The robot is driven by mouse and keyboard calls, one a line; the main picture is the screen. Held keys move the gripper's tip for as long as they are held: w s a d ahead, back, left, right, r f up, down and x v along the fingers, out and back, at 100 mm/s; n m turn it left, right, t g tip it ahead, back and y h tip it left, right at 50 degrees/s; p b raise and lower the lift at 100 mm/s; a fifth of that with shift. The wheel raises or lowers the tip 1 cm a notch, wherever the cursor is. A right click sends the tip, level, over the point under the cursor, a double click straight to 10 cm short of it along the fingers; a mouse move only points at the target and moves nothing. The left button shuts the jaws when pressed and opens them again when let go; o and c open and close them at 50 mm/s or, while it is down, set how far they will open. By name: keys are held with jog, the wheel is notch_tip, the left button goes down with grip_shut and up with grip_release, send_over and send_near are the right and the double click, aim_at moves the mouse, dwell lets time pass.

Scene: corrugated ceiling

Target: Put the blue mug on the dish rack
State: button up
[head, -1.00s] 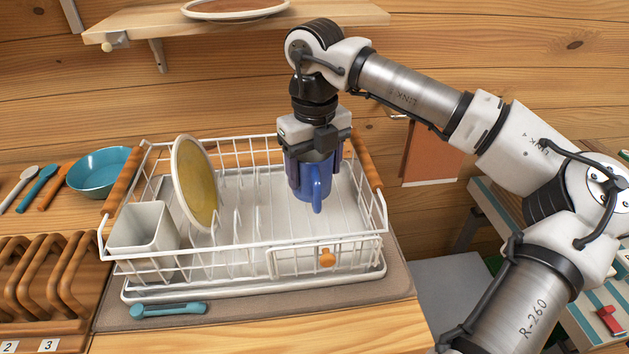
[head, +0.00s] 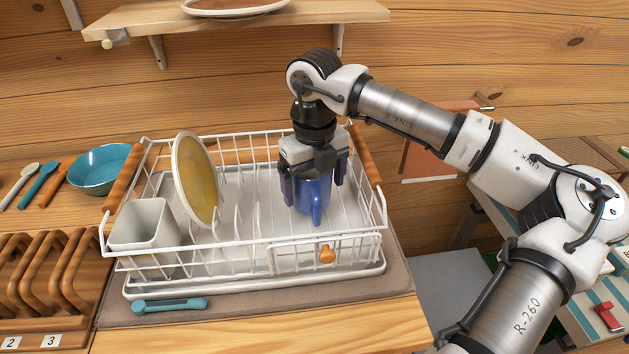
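The blue mug (head: 313,198) is upright inside the right part of the white dish rack (head: 325,262), with its handle facing me. It appears to rest on the rack's floor, though its base is partly behind the front wires. My gripper (head: 314,190) points straight down over the mug. Its two dark fingers stand on either side of the mug and look spread, with a small gap showing. The gripper body hides the mug's rim.
A yellow plate (head: 197,182) stands in the rack's slots, left of the mug. A white cutlery cup (head: 143,228) sits in the left corner. A teal bowl (head: 101,168) and utensils lie further left. A shelf (head: 250,25) hangs above.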

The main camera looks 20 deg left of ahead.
jog(key=shift+r, duration=0.1)
jog(key=shift+r+p, duration=0.25)
jog(key=shift+p, duration=0.05)
notch_tip(320, 180, up, 12)
jog(key=b, duration=0.2)
jog(key=shift+f, duration=0.15)
